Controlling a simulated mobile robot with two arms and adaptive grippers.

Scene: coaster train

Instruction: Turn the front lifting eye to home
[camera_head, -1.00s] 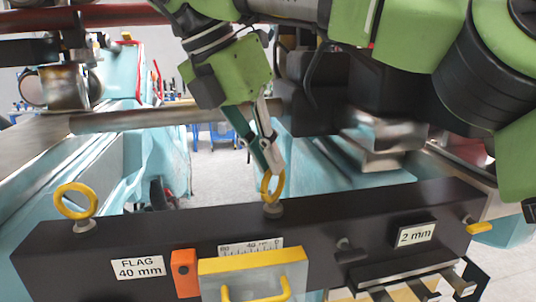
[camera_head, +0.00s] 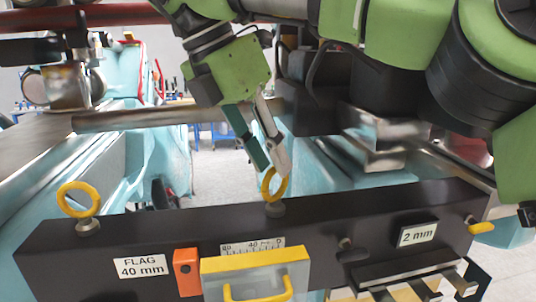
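Two yellow lifting eyes stand on top of a dark beam (camera_head: 120,238). The left eye (camera_head: 64,203) shows its ring broadly, with the hole clear. The other eye (camera_head: 284,188), near the middle of the beam, is seen more obliquely and looks narrower. I cannot tell which one is called front. My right gripper (camera_head: 273,170) points down at the middle eye, its fingertips at the top of the ring. Its fingers are a little apart and partly cover the ring; contact is unclear. My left gripper is not in view.
On the beam's front are a "FLAG 40 mm" label (camera_head: 141,266), an orange block (camera_head: 187,272), a scale (camera_head: 252,246), a yellow-topped block with a yellow handle (camera_head: 256,262) and a "2 mm" label (camera_head: 418,234). A small yellow tab (camera_head: 482,228) sticks out at the right end.

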